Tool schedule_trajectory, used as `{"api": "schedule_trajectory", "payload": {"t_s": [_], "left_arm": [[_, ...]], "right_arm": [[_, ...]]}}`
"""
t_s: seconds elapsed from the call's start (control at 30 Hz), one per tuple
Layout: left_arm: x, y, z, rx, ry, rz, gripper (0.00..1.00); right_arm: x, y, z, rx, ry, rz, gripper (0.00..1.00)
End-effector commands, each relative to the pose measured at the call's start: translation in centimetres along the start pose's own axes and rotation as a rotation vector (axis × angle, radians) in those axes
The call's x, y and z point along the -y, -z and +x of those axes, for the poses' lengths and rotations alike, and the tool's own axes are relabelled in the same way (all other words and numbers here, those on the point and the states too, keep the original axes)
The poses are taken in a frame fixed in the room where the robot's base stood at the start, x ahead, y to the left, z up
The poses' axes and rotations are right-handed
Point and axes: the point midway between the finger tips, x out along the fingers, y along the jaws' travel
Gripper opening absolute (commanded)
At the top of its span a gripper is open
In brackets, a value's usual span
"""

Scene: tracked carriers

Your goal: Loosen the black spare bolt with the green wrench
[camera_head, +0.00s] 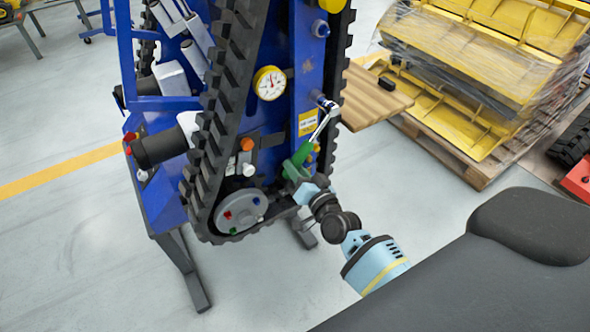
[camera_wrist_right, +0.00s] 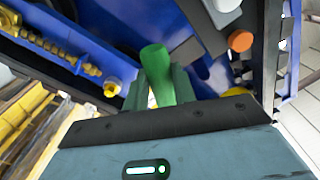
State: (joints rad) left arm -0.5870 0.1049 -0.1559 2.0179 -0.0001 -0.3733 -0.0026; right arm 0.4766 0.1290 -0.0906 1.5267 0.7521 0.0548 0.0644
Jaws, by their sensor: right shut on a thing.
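The green wrench (camera_head: 303,153) is tilted up and to the right in the head view. Its green handle is in my right gripper (camera_head: 295,170), which is shut on it. Its bright metal end (camera_head: 326,110) reaches the upper right side of the blue carrier (camera_head: 305,60), by a small fitting. The black spare bolt cannot be made out clearly at the wrench head; I cannot tell whether the wrench sits on it. In the right wrist view the green handle (camera_wrist_right: 157,72) stands up between my right fingers (camera_wrist_right: 155,95). My left gripper is not in view.
A black rubber track (camera_head: 225,110) runs along the carrier beside my right gripper. A round gauge (camera_head: 270,83) sits above left of it. A wooden board (camera_head: 372,97) juts out right of the wrench head. A pallet (camera_head: 445,160) with yellow parts stands behind; grey floor is clear below.

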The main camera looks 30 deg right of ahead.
Motion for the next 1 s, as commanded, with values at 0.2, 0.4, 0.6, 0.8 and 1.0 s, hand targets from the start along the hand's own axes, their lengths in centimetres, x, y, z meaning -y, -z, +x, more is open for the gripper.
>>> {"api": "schedule_trajectory", "payload": {"t_s": [0.2,0.4,0.6,0.8,1.0], "left_arm": [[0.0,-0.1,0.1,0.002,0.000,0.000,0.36],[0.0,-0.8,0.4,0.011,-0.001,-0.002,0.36],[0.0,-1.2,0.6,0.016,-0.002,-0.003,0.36],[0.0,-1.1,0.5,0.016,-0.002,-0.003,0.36],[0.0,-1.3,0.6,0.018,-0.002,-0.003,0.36]], "right_arm": [[-0.1,0.1,0.1,-0.004,0.002,-0.016,0.00],[-1.1,0.1,0.0,-0.003,0.002,-0.066,0.00],[-1.7,0.2,0.1,-0.004,0.004,-0.105,0.00],[-1.6,0.3,0.1,-0.005,0.005,-0.106,0.00],[-1.9,0.2,0.1,-0.005,0.005,-0.117,0.00]]}}
